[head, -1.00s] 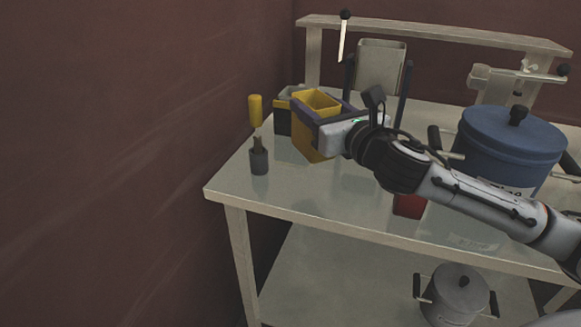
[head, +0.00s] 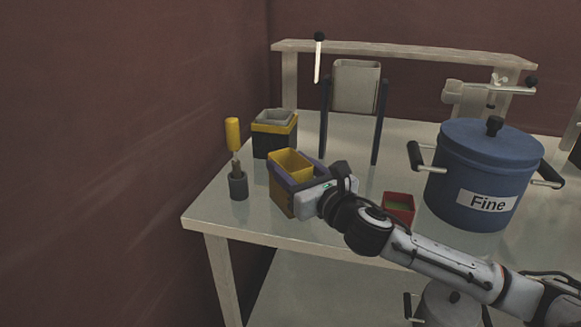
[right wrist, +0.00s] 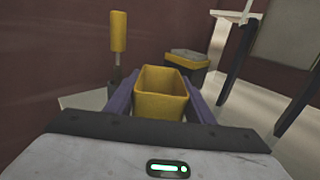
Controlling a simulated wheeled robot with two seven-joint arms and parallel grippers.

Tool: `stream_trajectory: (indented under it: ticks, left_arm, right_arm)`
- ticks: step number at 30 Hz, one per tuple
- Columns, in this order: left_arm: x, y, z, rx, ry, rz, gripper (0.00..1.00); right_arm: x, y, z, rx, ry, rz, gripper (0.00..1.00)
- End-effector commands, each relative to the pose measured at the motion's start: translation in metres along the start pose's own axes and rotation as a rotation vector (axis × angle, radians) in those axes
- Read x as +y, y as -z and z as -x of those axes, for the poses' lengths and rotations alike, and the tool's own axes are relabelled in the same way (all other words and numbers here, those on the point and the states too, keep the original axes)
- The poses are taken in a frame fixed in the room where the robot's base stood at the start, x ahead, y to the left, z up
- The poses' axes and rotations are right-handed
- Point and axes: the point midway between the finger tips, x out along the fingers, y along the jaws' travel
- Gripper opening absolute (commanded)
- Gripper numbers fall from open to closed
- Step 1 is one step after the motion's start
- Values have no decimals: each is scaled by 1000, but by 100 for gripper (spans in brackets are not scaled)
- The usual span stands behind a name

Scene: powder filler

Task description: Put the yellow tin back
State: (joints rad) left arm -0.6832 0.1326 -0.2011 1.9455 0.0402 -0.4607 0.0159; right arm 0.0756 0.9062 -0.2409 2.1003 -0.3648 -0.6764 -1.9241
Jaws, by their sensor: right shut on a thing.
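The yellow tin (head: 291,162) is an open, square-mouthed tin at the front left of the table. My right gripper (head: 283,180) is shut on it, with one purple finger on each side. In the right wrist view the tin (right wrist: 161,95) is upright between the fingers (right wrist: 160,105), and its inside looks empty. I cannot tell whether its base touches the table. A black bin with a yellow rim and a grey inner tin (head: 274,134) stands behind it. My left gripper is not in view.
A grey holder with a yellow-handled tool (head: 238,184) stands close left of the tin. A small red tin (head: 398,207) and a blue pot labelled Fine (head: 484,180) stand to the right. A framed grey hopper (head: 356,86) stands behind. The table's front edge is near.

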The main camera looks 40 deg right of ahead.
Motion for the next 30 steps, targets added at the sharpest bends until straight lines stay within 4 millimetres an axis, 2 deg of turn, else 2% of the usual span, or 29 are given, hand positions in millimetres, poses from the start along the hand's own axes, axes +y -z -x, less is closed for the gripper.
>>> stream_trajectory:
  ticks: [7,8,11,22,26,30]
  left_arm:
    - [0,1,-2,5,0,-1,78]
    - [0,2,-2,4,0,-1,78]
    - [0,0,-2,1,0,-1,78]
    - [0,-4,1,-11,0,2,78]
    - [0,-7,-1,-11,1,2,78]
    - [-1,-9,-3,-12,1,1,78]
  right_arm:
    - [0,3,0,-1,0,0,8]
    - [0,3,0,-1,0,0,52]
    - [0,3,0,0,0,0,67]
    - [0,-3,0,-1,0,0,67]
    - [-1,1,14,3,1,2,67]
    - [0,2,38,4,-1,3,67]
